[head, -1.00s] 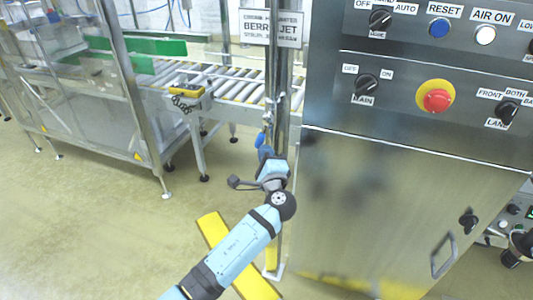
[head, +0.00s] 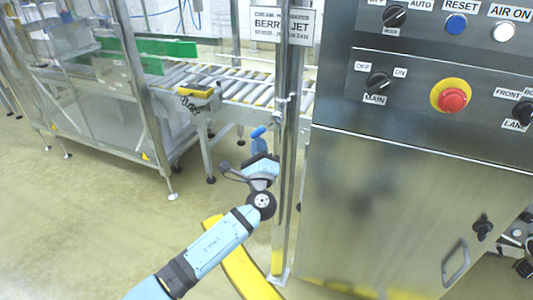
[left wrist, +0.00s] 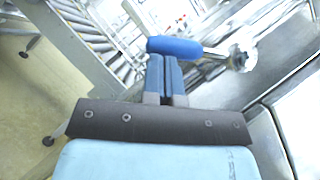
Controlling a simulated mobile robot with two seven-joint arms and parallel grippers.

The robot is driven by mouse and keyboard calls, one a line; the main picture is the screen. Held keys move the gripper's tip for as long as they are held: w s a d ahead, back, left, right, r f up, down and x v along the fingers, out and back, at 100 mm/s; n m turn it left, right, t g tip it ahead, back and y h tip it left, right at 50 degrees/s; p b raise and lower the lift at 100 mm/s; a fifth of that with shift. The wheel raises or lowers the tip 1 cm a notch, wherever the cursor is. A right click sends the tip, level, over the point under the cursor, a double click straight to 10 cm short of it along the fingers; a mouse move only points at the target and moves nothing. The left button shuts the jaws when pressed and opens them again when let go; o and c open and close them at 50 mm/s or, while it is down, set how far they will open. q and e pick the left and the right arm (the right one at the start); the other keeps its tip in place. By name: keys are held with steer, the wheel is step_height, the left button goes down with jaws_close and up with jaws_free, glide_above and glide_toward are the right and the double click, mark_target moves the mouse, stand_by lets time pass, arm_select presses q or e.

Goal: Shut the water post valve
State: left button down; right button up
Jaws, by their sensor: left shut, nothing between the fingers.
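The water post valve has a blue lever handle (head: 258,132) on the metal post (head: 289,160) below the BERRY JET sign. The handle slants down and left from its pivot. In the left wrist view the blue handle (left wrist: 175,47) lies across the fingertips, with its metal stem running right to a round fitting (left wrist: 240,55). My left gripper (head: 259,143) is just below the handle, its blue fingers (left wrist: 165,60) shut together with nothing between them. The fingertips are at or very near the handle; contact is unclear. My right gripper is not in view.
A steel control cabinet (head: 390,210) with a red stop button (head: 452,99) stands close right of the post. A roller conveyor (head: 235,88) is behind. A yellow floor piece (head: 245,275) lies below my arm. The floor at left is open.

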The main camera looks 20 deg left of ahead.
arm_select(q)
steer(key=a+r+m+t+h+b, duration=0.2)
steer(key=m+h, duration=0.8)
steer(key=m, duration=0.5)
step_height(320, 180, up, 3)
steer(key=a+t, duration=0.1)
steer(key=a, duration=0.1)
steer(key=shift+a+r+t, duration=0.2)
steer(key=shift+a+t, duration=0.15)
steer(key=shift+t, duration=0.05)
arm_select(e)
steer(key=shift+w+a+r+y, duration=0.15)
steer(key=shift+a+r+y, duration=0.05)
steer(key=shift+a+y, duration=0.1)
arm_select(q)
steer(key=shift+w, duration=0.1)
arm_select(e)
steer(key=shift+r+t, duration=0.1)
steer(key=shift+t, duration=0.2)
